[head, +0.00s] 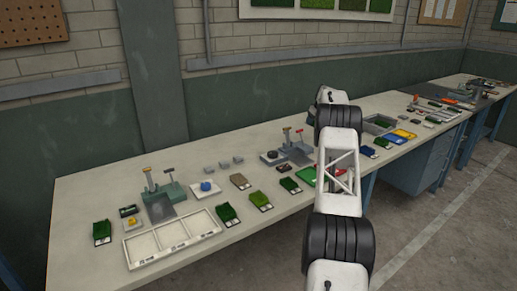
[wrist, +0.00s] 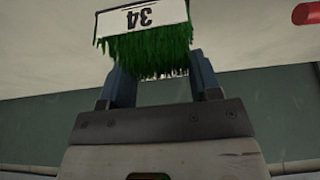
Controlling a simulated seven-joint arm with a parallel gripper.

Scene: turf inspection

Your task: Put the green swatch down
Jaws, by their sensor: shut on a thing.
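The green swatch (wrist: 150,52) is a tuft of green turf with a white label reading 34, upside down in the wrist view. My gripper (wrist: 158,68) is shut on it, with one dark blue finger at each side of the turf. The bench top (wrist: 60,45) shows behind the swatch; I cannot tell whether the swatch touches it. In the head view my arm covers part of the bench, and I cannot make out the gripper or the held swatch there.
A white three-compartment tray (head: 172,241) lies empty at the bench's front left. Several labelled green swatches (head: 228,214) and a brown one (head: 240,181) lie around it. Two small presses (head: 163,200) stand further back. A red object (wrist: 306,14) shows at the wrist view's upper right.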

